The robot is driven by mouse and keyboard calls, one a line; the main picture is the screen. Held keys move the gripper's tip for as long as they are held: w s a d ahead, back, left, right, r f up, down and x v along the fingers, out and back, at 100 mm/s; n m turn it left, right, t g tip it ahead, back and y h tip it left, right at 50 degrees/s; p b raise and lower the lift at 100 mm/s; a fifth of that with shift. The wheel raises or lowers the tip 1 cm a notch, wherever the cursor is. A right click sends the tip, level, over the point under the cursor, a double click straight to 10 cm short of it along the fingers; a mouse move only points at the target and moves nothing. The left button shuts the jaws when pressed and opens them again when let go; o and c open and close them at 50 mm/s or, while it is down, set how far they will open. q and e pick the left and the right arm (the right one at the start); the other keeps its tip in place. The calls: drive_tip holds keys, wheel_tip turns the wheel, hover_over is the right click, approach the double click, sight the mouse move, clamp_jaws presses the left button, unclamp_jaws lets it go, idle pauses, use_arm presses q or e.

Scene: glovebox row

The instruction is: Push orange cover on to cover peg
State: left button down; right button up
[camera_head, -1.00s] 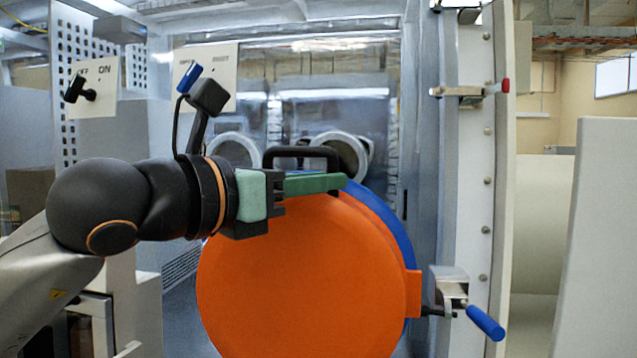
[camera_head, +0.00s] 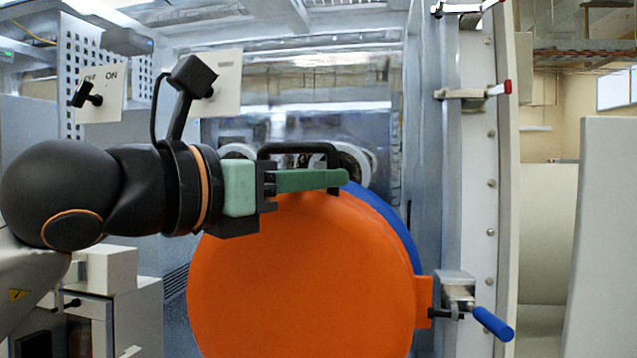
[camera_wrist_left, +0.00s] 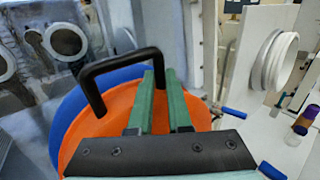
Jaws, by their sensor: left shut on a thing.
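The round orange cover (camera_head: 300,275) stands upright in the head view, in front of a blue disc (camera_head: 401,240). Its black handle (camera_head: 300,149) rises at the top. My left gripper (camera_head: 347,178) reaches over the cover's top from the left. In the left wrist view, its green fingers (camera_wrist_left: 164,88) close around the near leg of the handle (camera_wrist_left: 118,62). The cover's side tab (camera_head: 424,296) sits close beside a metal bracket (camera_head: 455,287) with a short dark peg (camera_head: 445,314). I cannot tell whether tab and peg are seated. My right gripper is not visible.
A blue lever (camera_head: 493,323) sticks out below the bracket on the white frame (camera_head: 480,200). Round glovebox ports (camera_head: 355,165) lie behind the handle. An ON/OFF switch panel (camera_head: 97,80) is at the left. A white panel (camera_head: 600,240) stands at the right.

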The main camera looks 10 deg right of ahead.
use_arm(q)
drive_tip(key=shift+s+a+r+b, duration=0.15)
drive_tip(key=shift+s+a+b, duration=0.2)
drive_tip(key=shift+s, duration=0.2)
drive_tip(key=shift+s+a+b, duration=0.2)
drive_tip(key=shift+s+b, duration=0.25)
drive_tip(key=shift+s, duration=0.2)
drive_tip(key=shift+s+a+r+b, duration=0.15)
drive_tip(key=shift+s+a+b, duration=0.15)
drive_tip(key=shift+s, duration=0.4)
drive_tip(key=s+a+b, duration=0.3)
drive_tip(key=s, duration=0.4)
drive_tip(key=shift+s+r+b, duration=0.15)
drive_tip(key=shift+r+b, duration=0.15)
drive_tip(key=shift+b, duration=0.1)
idle(0.4)
